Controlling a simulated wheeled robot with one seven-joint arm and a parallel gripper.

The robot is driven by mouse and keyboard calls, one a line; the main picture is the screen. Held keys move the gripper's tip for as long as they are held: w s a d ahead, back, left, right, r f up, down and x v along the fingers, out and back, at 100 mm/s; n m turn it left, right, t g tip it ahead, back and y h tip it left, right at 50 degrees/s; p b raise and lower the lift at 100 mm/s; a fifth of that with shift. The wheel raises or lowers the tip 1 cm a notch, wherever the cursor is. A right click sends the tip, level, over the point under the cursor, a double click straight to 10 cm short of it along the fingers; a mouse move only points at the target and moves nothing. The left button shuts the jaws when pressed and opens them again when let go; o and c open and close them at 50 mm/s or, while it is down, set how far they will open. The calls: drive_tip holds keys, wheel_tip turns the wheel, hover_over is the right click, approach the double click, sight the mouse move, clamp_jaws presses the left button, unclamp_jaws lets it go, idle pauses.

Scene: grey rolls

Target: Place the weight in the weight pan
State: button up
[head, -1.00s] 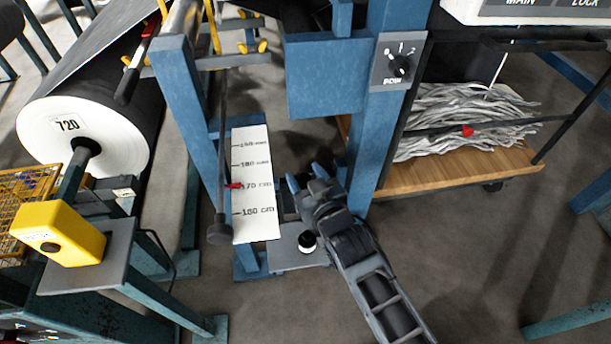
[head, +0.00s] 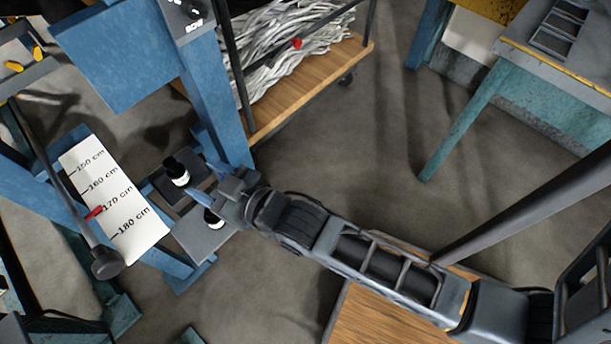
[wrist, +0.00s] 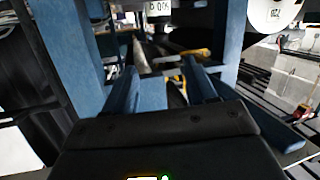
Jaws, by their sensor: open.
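A black weight with a white band (head: 177,172) stands upright on a dark square pan (head: 160,189) at the foot of the blue frame. A second black and white weight (head: 213,218) is on the lighter grey plate (head: 192,243) just in front of it, partly hidden by my gripper. My gripper (head: 198,198) is open and reaches in from the right, close beside both weights. I cannot tell whether it touches either one. In the wrist view my gripper (wrist: 163,78) shows two blue fingers apart, with no weight clearly visible between them.
A white centimetre scale (head: 115,200) with a red pointer and a dark rod with a knob (head: 107,263) stand left of the pan. A blue post (head: 212,95) rises close behind my gripper. A wooden cart (head: 310,88) stands behind. Open floor lies to the right.

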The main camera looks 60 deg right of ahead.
drive_tip(key=s+r, duration=0.4)
drive_tip(key=s, duration=0.5)
drive_tip(key=s+r+y, duration=0.1)
drive_tip(key=s+r, duration=0.3)
drive_tip(key=s, duration=0.6)
drive_tip(key=s+d+r, duration=0.1)
drive_tip(key=s+r, duration=0.3)
drive_tip(key=s, duration=0.6)
drive_tip(key=shift+r+g, duration=0.35)
drive_tip(key=shift+g, duration=0.05)
drive_tip(key=shift+d, duration=0.1)
